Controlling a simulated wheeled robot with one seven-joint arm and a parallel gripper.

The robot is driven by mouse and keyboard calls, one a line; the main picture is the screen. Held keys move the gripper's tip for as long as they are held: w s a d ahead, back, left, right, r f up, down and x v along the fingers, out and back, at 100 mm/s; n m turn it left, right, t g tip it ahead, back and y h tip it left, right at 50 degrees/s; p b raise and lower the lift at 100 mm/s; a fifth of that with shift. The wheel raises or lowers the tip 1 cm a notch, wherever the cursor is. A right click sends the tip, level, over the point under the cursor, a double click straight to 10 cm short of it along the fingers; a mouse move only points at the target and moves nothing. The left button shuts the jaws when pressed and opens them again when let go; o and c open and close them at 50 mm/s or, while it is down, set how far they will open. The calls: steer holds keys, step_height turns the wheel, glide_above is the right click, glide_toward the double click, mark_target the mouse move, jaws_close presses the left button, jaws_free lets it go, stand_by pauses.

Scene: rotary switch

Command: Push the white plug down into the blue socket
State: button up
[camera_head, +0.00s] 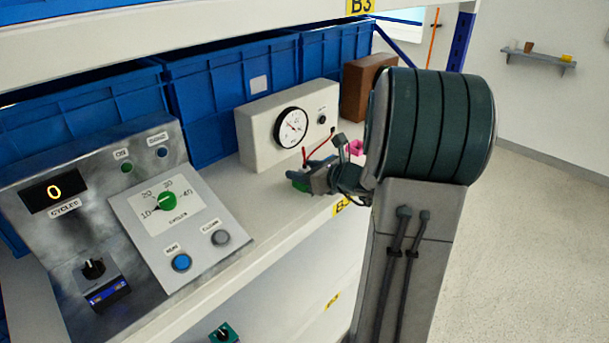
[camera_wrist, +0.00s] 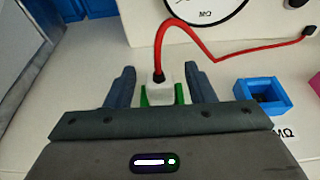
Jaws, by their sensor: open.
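The white plug (camera_wrist: 158,95), with a red cable rising from its top, stands between the fingers of my gripper (camera_wrist: 163,78) in the wrist view. The fingers are open, with a gap on each side of the plug. Green socket walls (camera_wrist: 179,93) show on both sides of the plug; how deep it sits in them I cannot tell. The blue socket (camera_wrist: 262,95) is on the shelf to the right of my gripper, with an empty dark opening. In the head view my gripper (camera_head: 318,180) is low over the shelf and hides the plug.
A white meter box (camera_head: 262,125) with a round dial stands behind. The red cable (camera_wrist: 190,38) runs right to the box. A pink socket (camera_wrist: 315,88) lies right of the blue one. A metal control panel (camera_head: 100,215) is at left, with blue bins (camera_head: 210,90) behind.

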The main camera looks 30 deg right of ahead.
jaws_close()
